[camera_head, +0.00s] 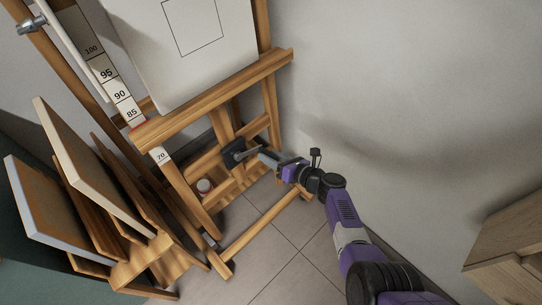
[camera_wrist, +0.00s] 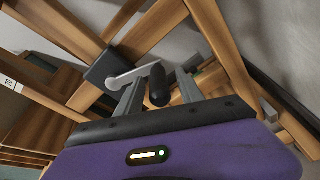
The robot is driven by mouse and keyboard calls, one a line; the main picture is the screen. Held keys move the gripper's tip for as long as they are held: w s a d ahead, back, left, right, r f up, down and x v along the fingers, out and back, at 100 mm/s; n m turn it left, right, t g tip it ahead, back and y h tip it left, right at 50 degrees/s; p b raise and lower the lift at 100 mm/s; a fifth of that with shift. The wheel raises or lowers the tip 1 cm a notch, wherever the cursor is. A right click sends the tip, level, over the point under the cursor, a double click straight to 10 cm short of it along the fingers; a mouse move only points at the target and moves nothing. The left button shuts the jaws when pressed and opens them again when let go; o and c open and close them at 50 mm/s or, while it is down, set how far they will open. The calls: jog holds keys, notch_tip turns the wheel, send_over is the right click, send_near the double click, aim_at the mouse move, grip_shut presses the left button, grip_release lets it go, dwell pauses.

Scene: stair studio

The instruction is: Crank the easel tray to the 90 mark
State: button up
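The wooden easel holds a white canvas (camera_head: 190,45) on its tray (camera_head: 215,98). A white number scale (camera_head: 120,96) runs up the left side, with 85, 90, 95 and 100 above the tray and 70 below it. A red mark (camera_head: 138,124) shows at the tray's left end, just below 85. The crank, a grey arm from a black box (camera_head: 232,152), has a black handle (camera_wrist: 158,86). My gripper (camera_head: 262,155) is at the crank. In the wrist view its two grey fingers (camera_wrist: 158,92) stand either side of the handle, with visible gaps.
A wooden rack with several panels (camera_head: 90,165) stands left of the easel. A wooden cabinet (camera_head: 515,240) is at the right. A grey wall is behind, and tiled floor lies clear in front.

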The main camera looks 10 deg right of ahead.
jog(key=p+v, duration=0.3)
jog(key=v, duration=0.4)
jog(key=shift+s+d+r+p, duration=0.15)
jog(key=shift+s+d+p, duration=0.15)
jog(key=shift+p, duration=0.1)
jog(key=shift+o, duration=0.2)
